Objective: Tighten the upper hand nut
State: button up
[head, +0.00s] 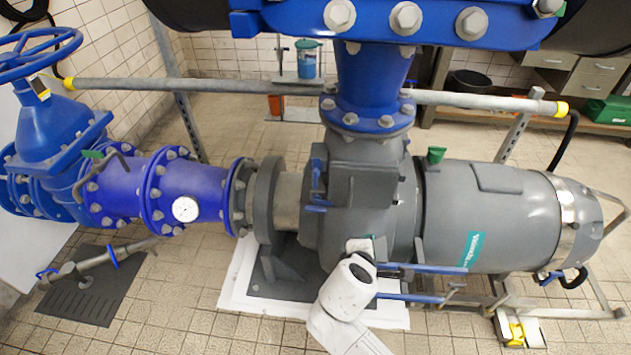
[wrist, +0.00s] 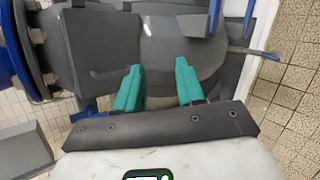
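My gripper (wrist: 157,82) has two teal fingers spread apart with nothing between them, so it is open. In the wrist view the fingers point at the grey pump casing. In the head view my white wrist is in front of the lower pump casing (head: 337,225) and hides part of it. I cannot clearly identify the upper hand nut. Small blue fittings (head: 317,180) sit on the casing, up and left of my gripper. Two blue-ended rods, an upper one (head: 425,267) and a lower one (head: 412,298), stick out to the right of my wrist.
The grey motor (head: 490,215) extends right. Blue flanged piping (head: 390,22) hangs overhead. A grey rail (head: 230,86) crosses behind. Tiled floor (head: 165,300) is open at the front left.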

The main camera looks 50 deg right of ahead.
jog(key=w+r+n+t+h+b, duration=0.1)
jog(key=w+r+n+t+h, duration=0.15)
jog(key=w+n, duration=0.4)
jog(key=n+t+h+b, duration=0.15)
jog(key=n+t, duration=0.35)
jog(key=n, duration=0.5)
send_near(315, 179)
jog(key=x, duration=1.1)
jog(key=shift+f, duration=0.1)
jog(key=shift+a, duration=0.1)
jog(key=shift+c, duration=0.4)
grip_shut()
